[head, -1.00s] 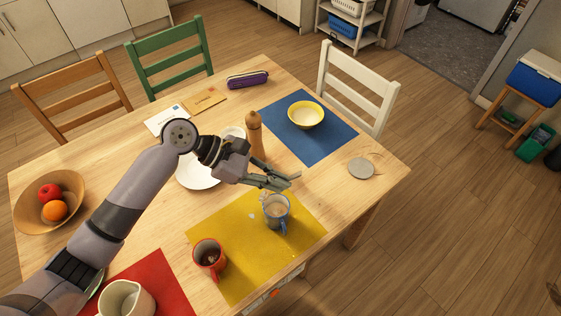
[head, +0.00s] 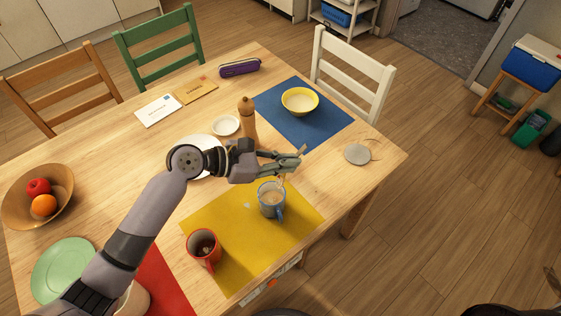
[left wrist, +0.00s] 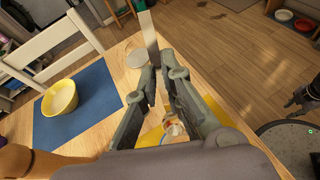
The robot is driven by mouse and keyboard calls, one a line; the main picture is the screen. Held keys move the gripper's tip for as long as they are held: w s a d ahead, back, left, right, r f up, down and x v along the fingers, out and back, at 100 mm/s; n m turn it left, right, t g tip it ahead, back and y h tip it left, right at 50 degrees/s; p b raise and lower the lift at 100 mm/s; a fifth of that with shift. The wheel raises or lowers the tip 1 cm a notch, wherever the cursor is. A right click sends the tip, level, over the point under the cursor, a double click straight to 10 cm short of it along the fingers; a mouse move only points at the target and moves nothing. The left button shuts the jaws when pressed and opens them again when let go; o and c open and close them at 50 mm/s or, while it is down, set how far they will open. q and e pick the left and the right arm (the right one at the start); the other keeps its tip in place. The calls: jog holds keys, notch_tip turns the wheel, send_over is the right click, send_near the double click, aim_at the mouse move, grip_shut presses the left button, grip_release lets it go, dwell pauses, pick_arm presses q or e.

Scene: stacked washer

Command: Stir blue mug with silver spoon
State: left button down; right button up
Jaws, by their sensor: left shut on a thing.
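The blue mug (head: 272,203), holding a pale brown liquid, stands upright on the yellow placemat. My left gripper (head: 298,158) is over the table just behind and above the mug, shut on the silver spoon. The spoon's flat handle (left wrist: 149,38) sticks up past the fingertips in the left wrist view, where my left gripper (left wrist: 164,82) fills the middle. The spoon's lower part runs down toward the mug's opening; whether its bowl is in the liquid is hard to tell. A dark shape (left wrist: 304,95) at the right edge may be my right gripper; its jaws are unclear.
A red mug (head: 204,251) with dark contents stands on the yellow placemat (head: 232,272). A wooden pepper mill (head: 247,125) stands close behind my left gripper. A yellow bowl (head: 300,101) sits on the blue placemat. A grey coaster (head: 357,154) lies to the right.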

aim_at(279, 183)
pick_arm(q)
jog(key=shift+w+d+f+b, duration=0.1)
jog(key=shift+d+f+b, duration=0.65)
jog(key=shift+f+b, duration=0.5)
jog(key=shift+a+f+b, duration=0.15)
jog(key=shift+a+f, duration=0.1)
jog(key=shift+f, duration=0.25)
jog(key=shift+a+f+b, duration=0.15)
jog(key=shift+a+f, duration=0.1)
jog(key=shift+f, duration=0.2)
jog(key=shift+s+a+f+b, duration=0.1)
jog(key=shift+a+f+b, duration=0.25)
jog(key=shift+f, duration=0.5)
jog(key=shift+s+a+f+b, duration=0.1)
jog(key=shift+a+f+b, duration=0.2)
jog(key=shift+f, duration=0.5)
jog(key=shift+a+f+b, duration=0.3)
jog(key=shift+a+f, duration=0.05)
jog(key=shift+f, duration=0.5)
jog(key=shift+a+f+b, duration=0.3)
jog(key=shift+a+f, duration=0.1)
jog(key=shift+f, duration=0.35)
